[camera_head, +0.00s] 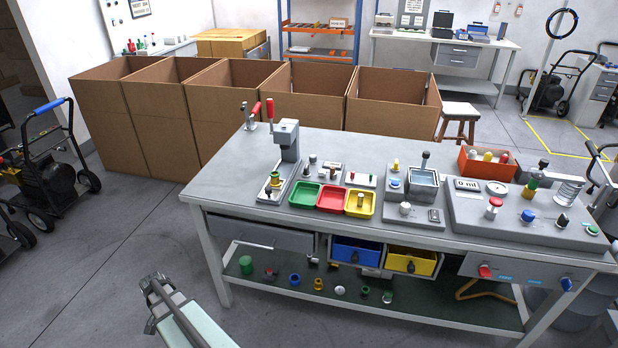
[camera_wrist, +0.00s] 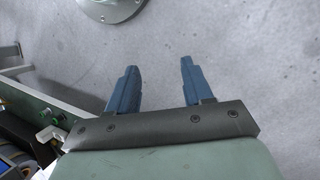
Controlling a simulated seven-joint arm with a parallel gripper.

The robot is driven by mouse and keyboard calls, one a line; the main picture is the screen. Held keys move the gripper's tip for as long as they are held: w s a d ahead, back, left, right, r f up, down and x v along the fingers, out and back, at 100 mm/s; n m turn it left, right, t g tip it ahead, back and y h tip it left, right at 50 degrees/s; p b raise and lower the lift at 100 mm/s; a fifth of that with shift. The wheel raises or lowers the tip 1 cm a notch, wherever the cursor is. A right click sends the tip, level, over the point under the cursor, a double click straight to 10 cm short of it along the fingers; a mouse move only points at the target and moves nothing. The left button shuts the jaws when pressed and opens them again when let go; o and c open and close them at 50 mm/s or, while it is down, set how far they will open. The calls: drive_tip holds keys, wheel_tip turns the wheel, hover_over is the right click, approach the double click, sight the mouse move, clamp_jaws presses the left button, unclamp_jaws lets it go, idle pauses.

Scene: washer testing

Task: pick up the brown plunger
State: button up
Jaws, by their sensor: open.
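I cannot clearly pick out a brown plunger in either view. Small parts stand on the workbench (camera_head: 232,170) and its lower shelf. One dark reddish-brown part (camera_head: 270,273) on the lower shelf is too small to identify. A plunger-like part (camera_head: 361,200) stands in the yellow tray (camera_head: 352,211), its colour unclear. My gripper (camera_wrist: 159,66) is open and empty in the wrist view, its blue fingers apart above bare grey floor. In the head view the end of my arm is at the bottom, left of the bench and apart from it.
Green (camera_head: 305,187) and red (camera_head: 325,205) trays sit beside the yellow one. A press (camera_head: 288,140) stands behind them; an orange bin (camera_head: 487,174) is at the right. Blue (camera_head: 357,248) and yellow (camera_head: 412,262) drawers hang below the top. Cardboard boxes (camera_head: 160,125) line the back.

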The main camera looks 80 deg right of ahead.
drive_tip(key=d+r+m+t, duration=0.1)
drive_tip(key=d+r+m, duration=0.2)
drive_tip(key=d+r, duration=0.45)
drive_tip(key=d+r+m+t, duration=0.1)
drive_tip(key=d+r+m, duration=0.25)
drive_tip(key=d, duration=0.65)
wheel_tip(320, 180, up, 33)
drive_tip(key=m+t+h, duration=0.2)
drive_tip(key=m+h, duration=0.1)
drive_tip(key=m, duration=1.9)
hover_over(333, 167)
drive_tip(key=f, duration=0.5)
drive_tip(key=a+f, duration=0.1)
drive_tip(key=f, duration=0.1)
drive_tip(key=shift+w+f, duration=0.1)
drive_tip(key=shift+f, duration=0.15)
drive_tip(key=shift+d+f, duration=0.25)
drive_tip(key=shift+f, duration=1.1)
drive_tip(key=shift+d+f, duration=0.2)
drive_tip(key=shift+f, duration=1.15)
drive_tip(key=shift+c, duration=0.2)
